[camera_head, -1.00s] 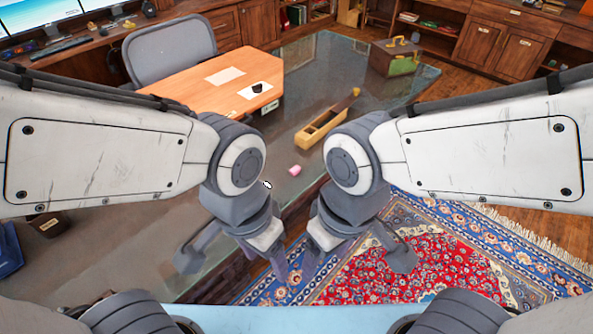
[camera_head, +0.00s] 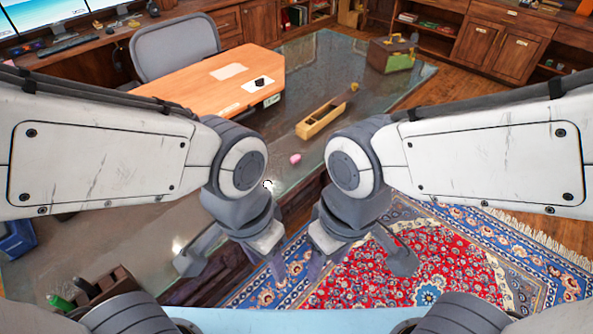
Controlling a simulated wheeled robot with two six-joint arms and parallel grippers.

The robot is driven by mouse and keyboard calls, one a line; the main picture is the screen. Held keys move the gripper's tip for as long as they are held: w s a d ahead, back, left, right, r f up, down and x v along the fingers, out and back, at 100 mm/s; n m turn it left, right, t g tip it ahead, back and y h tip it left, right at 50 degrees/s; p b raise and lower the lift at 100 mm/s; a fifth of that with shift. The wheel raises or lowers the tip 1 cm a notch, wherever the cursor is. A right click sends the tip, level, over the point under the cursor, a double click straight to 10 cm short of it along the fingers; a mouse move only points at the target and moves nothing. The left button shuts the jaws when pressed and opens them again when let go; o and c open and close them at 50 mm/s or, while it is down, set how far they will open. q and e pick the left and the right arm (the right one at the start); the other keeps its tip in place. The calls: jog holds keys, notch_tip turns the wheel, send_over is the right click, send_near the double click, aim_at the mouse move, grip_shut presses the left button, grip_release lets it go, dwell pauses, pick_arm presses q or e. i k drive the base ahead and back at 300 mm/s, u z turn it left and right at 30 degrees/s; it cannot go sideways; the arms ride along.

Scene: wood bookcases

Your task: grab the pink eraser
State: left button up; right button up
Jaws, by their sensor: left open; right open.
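The pink eraser (camera_head: 295,159) is a small rounded block lying on the glass-topped desk, seen in the gap between my two arms. My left gripper (camera_head: 228,266) is open and empty, nearer to me and below the eraser in the picture. My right gripper (camera_head: 358,268) is open and empty, over the rug side of the desk edge. Neither gripper touches the eraser.
An open wooden box (camera_head: 321,122) lies just beyond the eraser on the glass desk (camera_head: 345,75). An orange wooden board (camera_head: 205,82) with papers is further left. A green-and-brown case (camera_head: 391,55) stands at the far right corner. A patterned rug (camera_head: 430,265) covers the floor at right.

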aim_at(295, 158)
jog(key=k, duration=1)
jog(key=z, duration=0.75)
jog(key=i, duration=0.9)
jog(key=z, duration=0.5)
jog(key=i, duration=0.85)
jog(key=u, duration=0.8)
jog(key=i, duration=0.6)
jog(key=u, duration=0.7)
